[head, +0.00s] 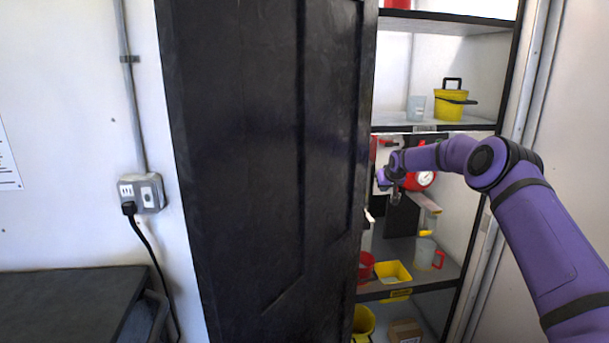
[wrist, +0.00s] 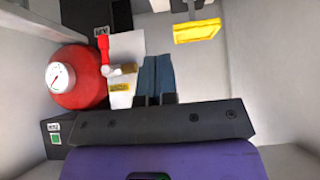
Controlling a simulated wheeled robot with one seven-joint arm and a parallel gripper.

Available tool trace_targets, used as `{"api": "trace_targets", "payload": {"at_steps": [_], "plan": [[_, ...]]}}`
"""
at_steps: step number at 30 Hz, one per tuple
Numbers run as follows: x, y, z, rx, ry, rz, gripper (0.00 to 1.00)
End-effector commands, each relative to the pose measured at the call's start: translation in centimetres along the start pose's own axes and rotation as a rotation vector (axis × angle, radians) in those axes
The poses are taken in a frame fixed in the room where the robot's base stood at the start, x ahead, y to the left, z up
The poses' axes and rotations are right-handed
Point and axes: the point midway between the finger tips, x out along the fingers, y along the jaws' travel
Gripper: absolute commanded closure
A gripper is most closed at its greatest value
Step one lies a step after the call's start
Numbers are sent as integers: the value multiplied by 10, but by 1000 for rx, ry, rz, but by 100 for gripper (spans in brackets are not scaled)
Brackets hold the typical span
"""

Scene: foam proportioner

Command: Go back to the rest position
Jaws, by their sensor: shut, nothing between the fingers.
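My gripper (head: 385,178) is at the end of my purple arm, in front of the middle of the open shelving, just right of the black door (head: 265,160). In the wrist view its two fingers (wrist: 156,78) are together with nothing between them. A red round vessel with a white gauge (wrist: 75,77) is left of the fingers in the wrist view. It also shows behind my wrist in the head view (head: 421,181). A red-handled valve (wrist: 104,57) with a brass part is close to the left of the fingers. My arm hides part of this equipment in the head view.
A yellow container (head: 450,104) and a clear cup (head: 417,108) stand on the upper shelf. A yellow tray (head: 393,272), a red jug (head: 366,266) and a red-handled clear jug (head: 426,254) are on the lower shelf. A wall socket (head: 142,193) is left of the door.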

Motion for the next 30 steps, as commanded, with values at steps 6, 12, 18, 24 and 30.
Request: {"api": "trace_targets", "payload": {"at_steps": [6, 12, 18, 24, 30], "plan": [[-17, -7, -6, -12, -5, 0, 100], [-40, -15, -13, -27, -11, 2, 100], [-74, -26, -21, -47, -23, 6, 100], [-130, -42, -28, -74, -41, 17, 100], [-211, -62, -26, -102, -70, 39, 100]]}}
